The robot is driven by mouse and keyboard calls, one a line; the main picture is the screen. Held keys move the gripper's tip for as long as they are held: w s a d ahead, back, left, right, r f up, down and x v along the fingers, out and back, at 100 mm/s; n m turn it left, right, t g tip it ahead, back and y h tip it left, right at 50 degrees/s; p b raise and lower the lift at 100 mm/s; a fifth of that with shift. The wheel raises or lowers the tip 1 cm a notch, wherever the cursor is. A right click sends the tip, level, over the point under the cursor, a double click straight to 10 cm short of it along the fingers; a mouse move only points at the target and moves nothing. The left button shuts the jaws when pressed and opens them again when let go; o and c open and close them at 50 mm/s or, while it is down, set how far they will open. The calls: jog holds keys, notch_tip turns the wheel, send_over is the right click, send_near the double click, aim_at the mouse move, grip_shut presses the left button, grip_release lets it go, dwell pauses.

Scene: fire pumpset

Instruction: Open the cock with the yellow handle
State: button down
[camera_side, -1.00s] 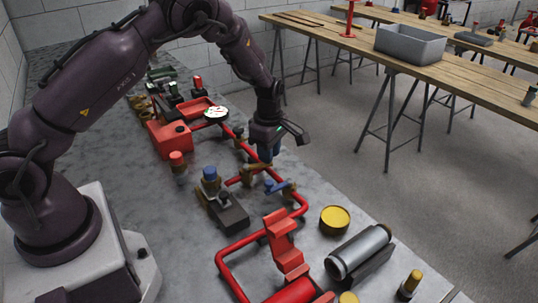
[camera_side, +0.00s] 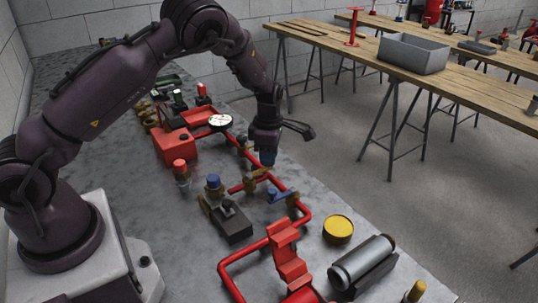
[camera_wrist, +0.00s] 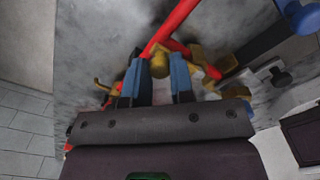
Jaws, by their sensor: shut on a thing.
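The cock with the yellow handle (camera_side: 259,174) sits on the red pipe near the middle of the side view. My gripper (camera_side: 267,162) points down over it, with its blue fingertips at the handle. In the wrist view, the two blue fingers (camera_wrist: 159,76) stand on either side of a brassy yellow part (camera_wrist: 159,60), which I take to be the handle. My gripper is shut on it. The fingers and hand hide part of the handle, so its exact angle to the pipe is unclear.
A second cock with a blue handle (camera_side: 278,196) is close by on the pipe. A blue-capped unit (camera_side: 213,187) and a dark block (camera_side: 232,223) stand to the left. A red box (camera_side: 174,146) and gauge (camera_side: 220,121) lie behind. A yellow-topped can (camera_side: 338,229) stands front right.

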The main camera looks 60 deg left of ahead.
jog(key=shift+a+r, duration=0.1)
jog(key=shift+a, duration=0.05)
jog(key=c, duration=1)
grip_release()
notch_tip(320, 180, up, 13)
jog(key=shift+f, duration=0.1)
